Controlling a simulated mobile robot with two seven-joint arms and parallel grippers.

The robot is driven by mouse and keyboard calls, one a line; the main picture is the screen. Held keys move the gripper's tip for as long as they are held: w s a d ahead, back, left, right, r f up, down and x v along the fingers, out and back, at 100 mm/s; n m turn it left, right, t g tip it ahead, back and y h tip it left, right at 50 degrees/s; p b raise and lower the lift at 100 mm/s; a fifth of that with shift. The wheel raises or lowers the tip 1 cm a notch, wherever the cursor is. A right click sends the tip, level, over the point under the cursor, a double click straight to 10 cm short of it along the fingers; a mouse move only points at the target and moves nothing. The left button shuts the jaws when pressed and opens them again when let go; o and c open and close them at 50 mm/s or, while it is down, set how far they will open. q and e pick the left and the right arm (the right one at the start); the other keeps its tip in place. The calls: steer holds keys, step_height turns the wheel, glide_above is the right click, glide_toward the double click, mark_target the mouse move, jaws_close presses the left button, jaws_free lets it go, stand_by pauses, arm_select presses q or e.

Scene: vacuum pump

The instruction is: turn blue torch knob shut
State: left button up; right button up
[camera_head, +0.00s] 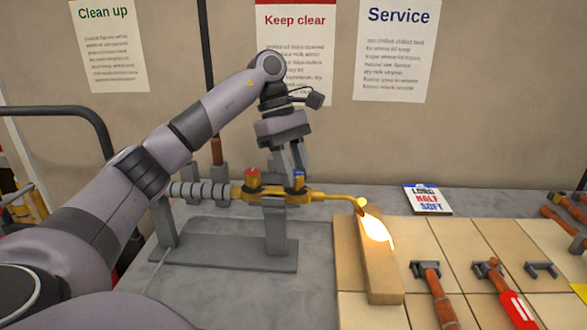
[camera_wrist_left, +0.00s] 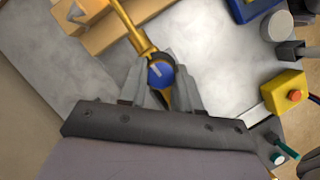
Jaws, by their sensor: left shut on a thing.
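The brass torch (camera_head: 318,194) lies level on a grey stand, its bent tip at the right with a bright flame (camera_head: 376,228) against a tan block. A red knob (camera_head: 253,172) stands at the left of its body. The blue knob (camera_head: 299,175) is to the right of the red one, partly hidden by my gripper. My left gripper (camera_head: 299,168) points down and is shut on the blue knob. In the left wrist view the blue knob (camera_wrist_left: 160,75), with a pale mark on top, sits between the two fingers (camera_wrist_left: 161,88). My right gripper does not show.
The tan block (camera_head: 367,262) stands right of the torch stand (camera_head: 240,258). Tools with reddish handles, such as a hammer (camera_head: 434,295), lie on the tiled board at the right. A small card (camera_head: 427,199) lies behind. Grey bench is bare in front of the stand.

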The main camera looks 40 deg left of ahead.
arm_select(q)
steer(key=shift+m, duration=0.4)
steer(key=o, duration=1.1)
steer(key=shift+c, duration=0.2)
steer(key=shift+r, duration=0.1)
steer(key=v, duration=0.7)
steer(key=shift+w, duration=0.1)
stand_by(0.3)
